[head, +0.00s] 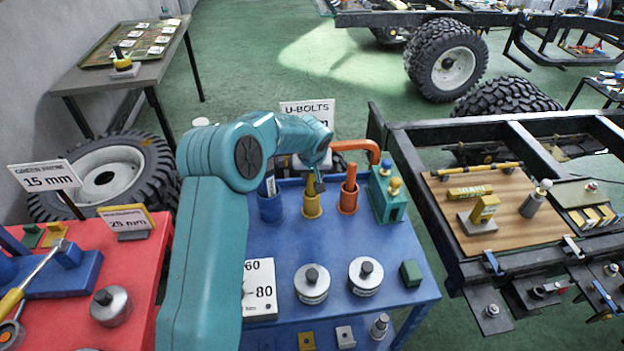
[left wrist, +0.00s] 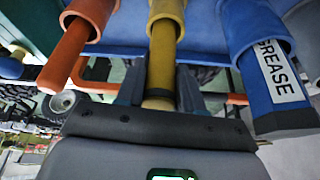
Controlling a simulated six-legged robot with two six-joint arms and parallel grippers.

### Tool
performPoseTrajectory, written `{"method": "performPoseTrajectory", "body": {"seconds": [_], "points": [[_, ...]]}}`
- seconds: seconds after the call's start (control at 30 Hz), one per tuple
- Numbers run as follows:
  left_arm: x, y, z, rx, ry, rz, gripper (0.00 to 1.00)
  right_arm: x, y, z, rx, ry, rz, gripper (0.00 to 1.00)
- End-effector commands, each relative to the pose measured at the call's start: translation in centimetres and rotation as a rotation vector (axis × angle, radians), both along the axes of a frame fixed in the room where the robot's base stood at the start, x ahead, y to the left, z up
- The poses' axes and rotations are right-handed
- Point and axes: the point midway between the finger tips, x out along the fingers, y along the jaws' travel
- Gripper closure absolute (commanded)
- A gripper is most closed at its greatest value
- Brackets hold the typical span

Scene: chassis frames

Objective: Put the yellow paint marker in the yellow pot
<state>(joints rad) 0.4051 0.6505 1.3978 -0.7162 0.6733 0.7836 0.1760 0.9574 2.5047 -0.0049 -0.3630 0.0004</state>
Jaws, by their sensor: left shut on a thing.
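The yellow paint marker (head: 311,184) stands upright with its lower end inside the yellow pot (head: 312,208) on the blue bench. My left gripper (head: 318,181) reaches over from the left and is shut on the marker's upper part. In the left wrist view the yellow marker (left wrist: 162,68) runs between my left gripper's fingers (left wrist: 161,92) into the mouth of the yellow pot (left wrist: 166,10). Its lower tip is hidden in the pot. My right gripper is not in view.
A blue pot (head: 270,208) with a blue GREASE marker (left wrist: 279,75) and an orange pot (head: 347,203) with an orange marker (left wrist: 64,60) flank the yellow pot. A green block (head: 390,206) stands to the right. Two round metal weights (head: 312,289) sit in front; the bench between is clear.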

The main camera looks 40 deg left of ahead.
Motion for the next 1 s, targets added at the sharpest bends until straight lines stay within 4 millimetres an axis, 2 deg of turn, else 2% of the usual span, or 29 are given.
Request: {"method": "performPoseTrajectory", "body": {"seconds": [0.1,0.17,0.57,0.6,0.67,0.7,1.0], "points": [[0.0,0.1,-2.1,-0.001,0.005,0.001,0.94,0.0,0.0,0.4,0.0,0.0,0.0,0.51],[0.0,0.1,-2.7,-0.001,0.003,0.002,0.94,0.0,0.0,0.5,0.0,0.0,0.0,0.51],[0.1,0.1,-3.3,0.0,0.0,0.001,0.94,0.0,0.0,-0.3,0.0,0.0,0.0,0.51],[0.1,0.1,-3.3,0.0,0.001,0.001,0.6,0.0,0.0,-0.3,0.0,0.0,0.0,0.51],[0.1,0.1,-3.2,0.0,0.001,0.001,0.41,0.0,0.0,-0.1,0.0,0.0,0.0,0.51],[0.1,0.1,-3.2,0.0,0.001,0.001,0.38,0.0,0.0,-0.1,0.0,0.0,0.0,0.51],[0.1,0.1,-2.9,0.0,0.001,0.001,0.38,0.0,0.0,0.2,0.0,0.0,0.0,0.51]]}}
